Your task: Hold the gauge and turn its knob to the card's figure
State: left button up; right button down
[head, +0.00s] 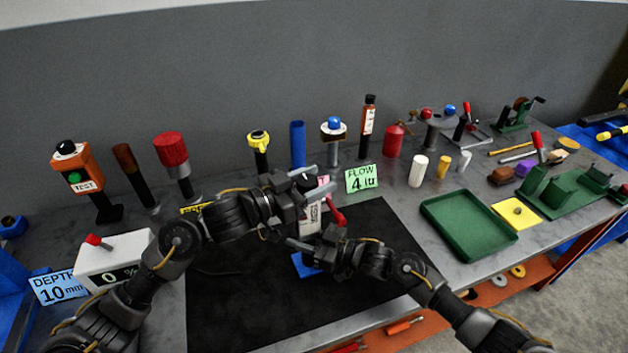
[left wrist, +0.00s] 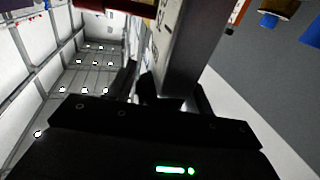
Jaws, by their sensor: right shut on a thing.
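A light grey gauge (head: 310,217) with a printed label stands upright above the black mat, partly hidden by my arms. In the left wrist view its grey body (left wrist: 190,50) rises from between the finger area. A red part (head: 335,212) shows at its right. My left gripper (head: 308,178) is at the gauge's top, its fingers apart around the upper part; contact is not clear. My right gripper (head: 300,245) is shut on the gauge's lower part, where the grip is mostly hidden. A blue card (head: 58,287) reads "DEPTH 10 mm".
A white box (head: 112,262) with a red lever reads 0 %. A blue block (head: 304,265) lies under my right gripper on the black mat (head: 235,305). A green tray (head: 468,226) is at right. Several posts and tools line the back.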

pick_arm(q)
jog(key=c, duration=0.7)
jog(key=shift+w+a+r+n+t+y, duration=0.1)
jog(key=shift+w+n+t+y, duration=0.05)
jog(key=shift+n+t+y, duration=1.2)
jog(key=shift+w+n+t+y, duration=0.1)
jog(key=shift+n+t+y, duration=1.1)
jog(key=shift+t, duration=0.25)
jog(key=shift+a+n+t+y, duration=0.15)
jog(key=shift+n+t+y, duration=0.2)
jog(key=shift+y, duration=0.3)
jog(key=o, duration=1)
jog(key=shift+a, duration=0.1)
